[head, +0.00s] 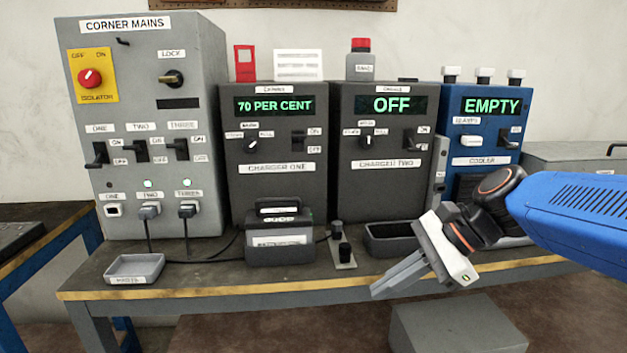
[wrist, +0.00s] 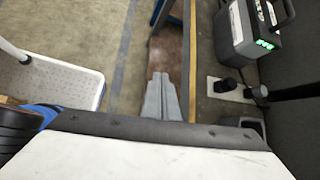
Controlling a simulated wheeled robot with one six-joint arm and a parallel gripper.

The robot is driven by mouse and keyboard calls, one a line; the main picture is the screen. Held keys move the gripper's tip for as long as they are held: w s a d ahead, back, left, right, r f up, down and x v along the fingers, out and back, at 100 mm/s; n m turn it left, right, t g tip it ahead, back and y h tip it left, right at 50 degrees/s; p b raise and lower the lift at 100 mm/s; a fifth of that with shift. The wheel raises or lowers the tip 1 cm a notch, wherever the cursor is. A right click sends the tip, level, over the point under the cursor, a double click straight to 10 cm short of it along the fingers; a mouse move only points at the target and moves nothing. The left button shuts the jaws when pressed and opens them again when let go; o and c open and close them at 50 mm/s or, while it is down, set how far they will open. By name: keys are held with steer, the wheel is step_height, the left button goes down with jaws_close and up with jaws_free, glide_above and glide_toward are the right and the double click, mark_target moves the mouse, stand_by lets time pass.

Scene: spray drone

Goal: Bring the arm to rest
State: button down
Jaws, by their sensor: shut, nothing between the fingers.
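My gripper (head: 409,284) is at the right of the head view, in front of the bench's front edge and angled down to the left. Its two grey fingers are together with nothing between them. The closed fingers also show in the wrist view (wrist: 161,100), over the floor beside the bench edge. My blue arm reaches in from the right side of the head view. Part of the bench edge is hidden behind the gripper.
The bench (head: 200,285) carries the corner mains cabinet (head: 140,130), charger one (head: 278,190), charger two (head: 380,190) and the blue cooler (head: 485,135). A battery pack (head: 280,240) and a small tray (head: 134,270) stand near the front edge. A grey box (head: 455,325) is below the gripper.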

steer(key=s+d+f+n+t+h, duration=0.1)
steer(key=s+d+f+n+h, duration=0.3)
steer(key=d+n, duration=0.3)
steer(key=s+d+f+n+t+h, duration=0.2)
steer(key=s+d+f+n+h, duration=0.2)
steer(key=d+n, duration=0.4)
step_height(320, 180, down, 2)
steer(key=shift+s+d+f+n+h, duration=0.1)
steer(key=shift+s+d+n+h, duration=0.2)
steer(key=shift+s+n, duration=0.35)
